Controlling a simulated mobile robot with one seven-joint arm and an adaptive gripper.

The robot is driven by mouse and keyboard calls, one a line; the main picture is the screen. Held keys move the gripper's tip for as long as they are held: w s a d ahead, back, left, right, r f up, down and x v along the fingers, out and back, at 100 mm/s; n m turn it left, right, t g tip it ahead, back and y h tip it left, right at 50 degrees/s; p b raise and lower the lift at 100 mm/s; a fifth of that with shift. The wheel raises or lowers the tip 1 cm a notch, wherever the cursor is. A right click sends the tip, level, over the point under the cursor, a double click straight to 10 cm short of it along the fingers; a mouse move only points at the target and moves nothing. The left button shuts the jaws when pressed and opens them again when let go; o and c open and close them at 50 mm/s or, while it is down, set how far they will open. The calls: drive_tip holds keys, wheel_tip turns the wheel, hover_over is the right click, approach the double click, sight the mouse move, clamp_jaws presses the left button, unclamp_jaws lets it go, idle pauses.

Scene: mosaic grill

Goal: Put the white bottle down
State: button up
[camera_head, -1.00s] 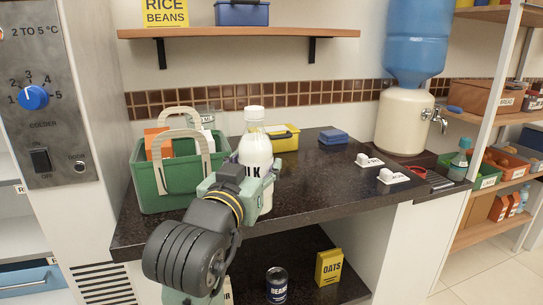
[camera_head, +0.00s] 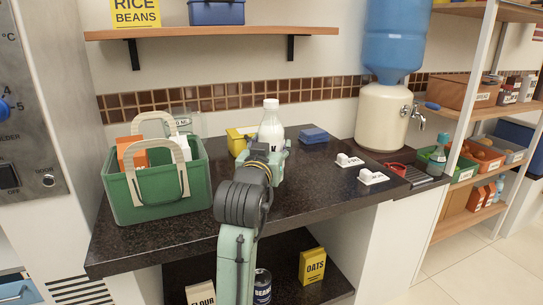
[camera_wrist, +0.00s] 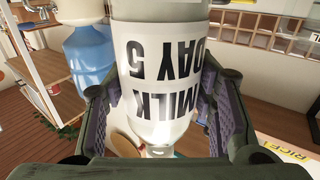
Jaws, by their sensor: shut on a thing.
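The white milk bottle (camera_head: 271,128) stands upright at the back of the dark counter (camera_head: 300,180), in front of the tiled wall strip. My gripper (camera_head: 268,160) is around it from the front, and its lower part is hidden behind my gripper. In the wrist view the bottle (camera_wrist: 165,75) shows upside down with its label reading "MILK DAY 5". My gripper's fingers (camera_wrist: 160,105) are on both sides of it, shut on it. I cannot tell whether the bottle's base touches the counter.
A green basket (camera_head: 150,195) with items stands on the left. A yellow box (camera_head: 238,142) is just left of the bottle, and a blue box (camera_head: 313,135) is to its right. White labelled blocks (camera_head: 372,177) and a water dispenser (camera_head: 388,115) stand further right. Bare counter lies between.

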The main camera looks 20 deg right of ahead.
drive_tip(key=shift+w+d, duration=0.15)
drive_tip(key=shift+f, duration=0.35)
drive_tip(key=shift+f+p, duration=0.3)
drive_tip(key=shift+f, duration=1.05)
drive_tip(key=shift+f, duration=0.1)
drive_tip(key=shift+f, duration=0.15)
drive_tip(key=o, duration=1.7)
drive_tip(key=shift+c, duration=0.2)
